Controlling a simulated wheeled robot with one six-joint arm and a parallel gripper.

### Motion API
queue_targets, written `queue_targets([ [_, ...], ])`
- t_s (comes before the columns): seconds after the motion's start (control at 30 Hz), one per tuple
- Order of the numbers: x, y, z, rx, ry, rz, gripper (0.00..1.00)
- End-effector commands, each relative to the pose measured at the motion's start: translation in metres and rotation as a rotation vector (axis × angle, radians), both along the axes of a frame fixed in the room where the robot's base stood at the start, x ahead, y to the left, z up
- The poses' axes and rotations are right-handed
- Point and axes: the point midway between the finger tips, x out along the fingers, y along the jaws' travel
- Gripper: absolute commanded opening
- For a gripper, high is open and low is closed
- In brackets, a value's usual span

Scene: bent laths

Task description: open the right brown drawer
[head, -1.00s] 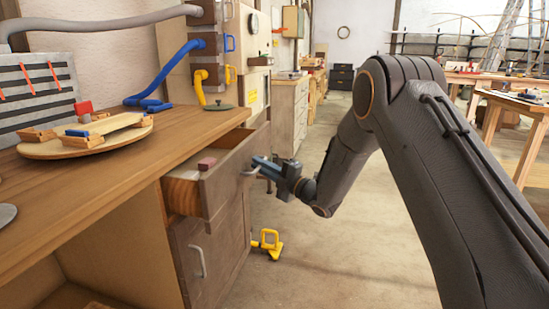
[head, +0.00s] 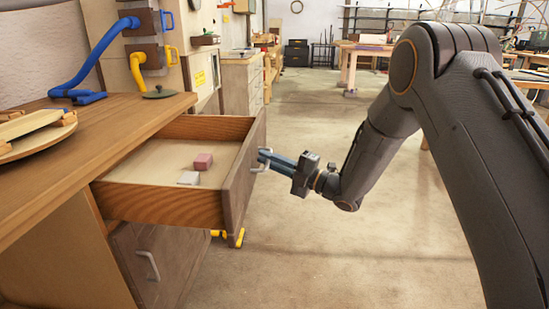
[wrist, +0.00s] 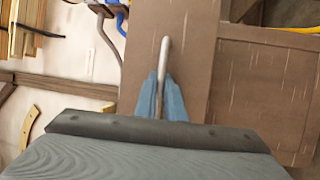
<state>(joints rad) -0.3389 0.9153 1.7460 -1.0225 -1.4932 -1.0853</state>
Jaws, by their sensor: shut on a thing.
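The brown drawer (head: 170,200) is pulled well out from under the wooden worktop in the head view. A pinkish-red block (head: 203,161) and a pale block (head: 188,178) lie inside it. Its front panel faces right and carries a pale metal handle (head: 261,161). My gripper (head: 266,158) is shut on that handle, reaching it from the right. In the wrist view the blue fingers (wrist: 161,98) close around the handle bar (wrist: 163,62), against the brown drawer front (wrist: 190,40).
Below the drawer is a brown cabinet door (head: 180,260) with its own handle (head: 149,266). A yellow object (head: 239,237) shows low behind the drawer. The worktop (head: 110,130) edge is at left. The concrete floor (head: 300,240) right of the drawer is clear.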

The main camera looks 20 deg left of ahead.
Motion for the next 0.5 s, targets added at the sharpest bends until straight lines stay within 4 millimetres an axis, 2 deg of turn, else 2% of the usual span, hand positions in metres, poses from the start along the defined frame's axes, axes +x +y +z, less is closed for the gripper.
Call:
queue_targets([
  [0.37, -0.0018, -0.0002, -0.0012, -0.001, 0.001, 0.005, 0.00],
  [0.4, -0.0018, -0.0003, -0.0012, -0.001, 0.001, 0.005, 0.13],
  [0.43, -0.0017, -0.0004, -0.0012, -0.001, 0.001, 0.005, 0.17],
  [0.5, -0.0014, -0.0006, -0.0010, -0.001, 0.002, 0.004, 0.17],
])
